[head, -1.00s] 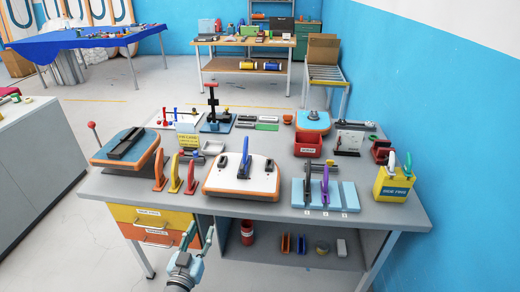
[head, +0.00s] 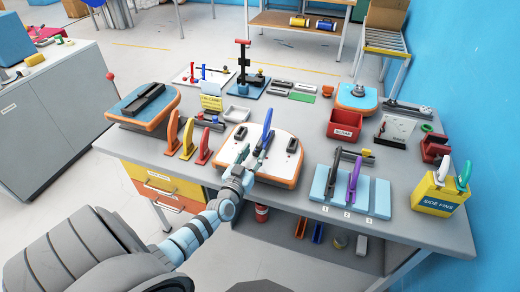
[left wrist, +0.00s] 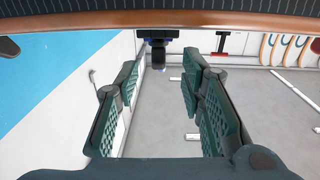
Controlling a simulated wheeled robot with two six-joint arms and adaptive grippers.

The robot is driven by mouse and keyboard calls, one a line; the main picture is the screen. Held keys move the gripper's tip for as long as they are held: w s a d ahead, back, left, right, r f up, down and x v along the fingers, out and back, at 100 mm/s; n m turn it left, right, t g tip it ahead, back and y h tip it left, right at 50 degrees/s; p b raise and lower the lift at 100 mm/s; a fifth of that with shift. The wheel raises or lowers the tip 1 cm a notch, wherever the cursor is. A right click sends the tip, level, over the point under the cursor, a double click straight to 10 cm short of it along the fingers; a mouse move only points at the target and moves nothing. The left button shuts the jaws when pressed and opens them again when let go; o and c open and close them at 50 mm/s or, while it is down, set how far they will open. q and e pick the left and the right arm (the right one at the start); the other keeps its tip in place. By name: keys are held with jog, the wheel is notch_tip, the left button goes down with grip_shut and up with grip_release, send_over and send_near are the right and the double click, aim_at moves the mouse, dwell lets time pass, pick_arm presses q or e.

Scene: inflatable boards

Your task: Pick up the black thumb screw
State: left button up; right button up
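I cannot pick out the black thumb screw for certain in the head view. My left gripper (head: 242,156) is over the front left part of the white board with an orange rim (head: 270,176), just left of the upright blue fin (head: 265,132). In the left wrist view its two green fingers (left wrist: 160,112) are apart, with nothing held between them. A small black piece with a blue part (left wrist: 158,36) shows above the gap; I cannot tell what it is. My right gripper is not in view.
Orange, yellow and red fins (head: 187,138) stand left of the board. A light blue numbered stand (head: 382,195) with upright tools is to its right. A red bin (head: 345,124) stands behind. A yellow side fins box (head: 440,193) is at the right edge.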

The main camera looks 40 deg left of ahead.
aim_at(258, 146)
pick_arm(q)
jog(key=b+x, duration=0.2)
jog(key=x, duration=0.2)
jog(key=shift+w, duration=0.45)
jog(key=shift+w+r, duration=0.15)
jog(key=shift+w, duration=0.05)
jog(key=shift+a+r, duration=0.1)
jog(key=shift+r, duration=0.05)
grip_shut()
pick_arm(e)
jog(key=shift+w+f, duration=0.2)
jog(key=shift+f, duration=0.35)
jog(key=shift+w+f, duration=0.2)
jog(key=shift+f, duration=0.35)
